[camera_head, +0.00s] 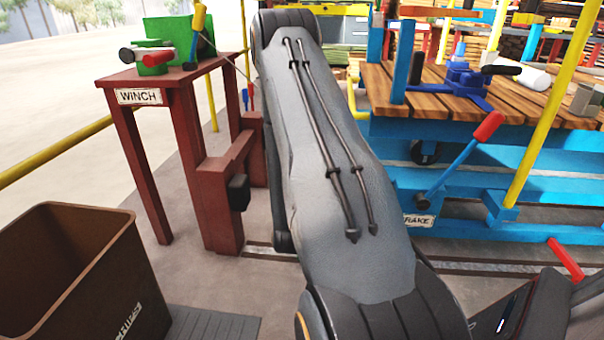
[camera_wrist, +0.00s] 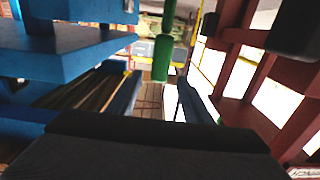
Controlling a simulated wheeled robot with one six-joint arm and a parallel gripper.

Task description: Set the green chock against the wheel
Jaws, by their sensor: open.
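A green upright bar with a thicker lower part (camera_wrist: 162,58) shows in the wrist view, beyond my gripper; I cannot tell if it belongs to the green chock. My gripper (camera_wrist: 160,98) is open, with the bar in line with the gap between its fingers and no contact visible. In the head view my arm hides the gripper.
The red winch stand (camera_head: 180,110) with a green block (camera_head: 156,58) on top stands left of my arm. The brown bin (camera_head: 75,275) is at lower left. A red-handled brake lever (camera_head: 465,150) and yellow posts stand by the cart. Rails cross the floor.

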